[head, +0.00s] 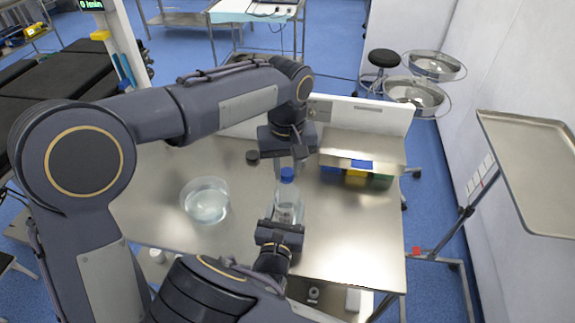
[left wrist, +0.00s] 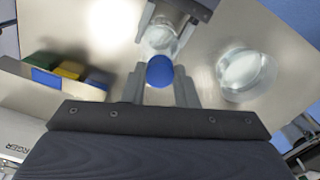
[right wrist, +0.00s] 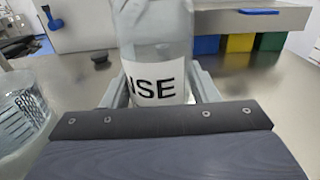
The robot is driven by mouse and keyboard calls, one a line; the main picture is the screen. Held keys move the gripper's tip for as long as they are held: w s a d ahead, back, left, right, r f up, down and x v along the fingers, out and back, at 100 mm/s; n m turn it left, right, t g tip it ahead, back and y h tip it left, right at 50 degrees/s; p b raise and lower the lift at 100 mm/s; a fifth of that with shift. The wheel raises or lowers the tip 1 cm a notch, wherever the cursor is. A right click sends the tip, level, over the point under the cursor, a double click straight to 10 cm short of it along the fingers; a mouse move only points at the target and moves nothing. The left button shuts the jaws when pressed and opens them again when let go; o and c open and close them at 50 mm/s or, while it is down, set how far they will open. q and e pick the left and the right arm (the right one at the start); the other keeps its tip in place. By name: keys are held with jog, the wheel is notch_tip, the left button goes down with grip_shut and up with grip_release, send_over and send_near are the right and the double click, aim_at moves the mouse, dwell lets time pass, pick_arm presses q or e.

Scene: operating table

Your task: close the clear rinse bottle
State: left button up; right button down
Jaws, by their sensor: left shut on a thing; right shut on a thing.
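The clear rinse bottle (head: 288,207) stands upright on the metal table. My right gripper (head: 279,228) is shut on its body from the near side. The right wrist view shows the bottle (right wrist: 156,40) between the fingers, with part of its black-lettered white label. My left gripper (left wrist: 161,88) is shut on the blue cap (left wrist: 160,71), coming from the far side and above. In the head view the cap (head: 287,174) is at the top of the bottle. I cannot tell whether it is seated on the neck or just above it.
A clear bowl of liquid (head: 205,203) stands left of the bottle. A small dark round object (head: 252,157) lies further back. A metal shelf (head: 362,146) with blue, yellow and green bins is at the back right. The table's right front is clear.

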pick_arm(q)
jog(key=m, duration=0.5)
jog(key=shift+m, duration=0.4)
jog(key=m, duration=0.5)
jog(key=shift+a, duration=0.1)
jog(key=m, duration=0.5)
jog(key=shift+w+m, duration=0.15)
jog(key=shift+m, duration=0.25)
jog(key=m, duration=1)
jog(key=shift+w+f+m, duration=0.1)
jog(key=shift+m, duration=0.2)
jog(key=m, duration=0.5)
jog(key=shift+m, duration=0.3)
jog(key=m, duration=1.2)
jog(key=shift+d, duration=0.2)
jog(key=o, duration=0.9)
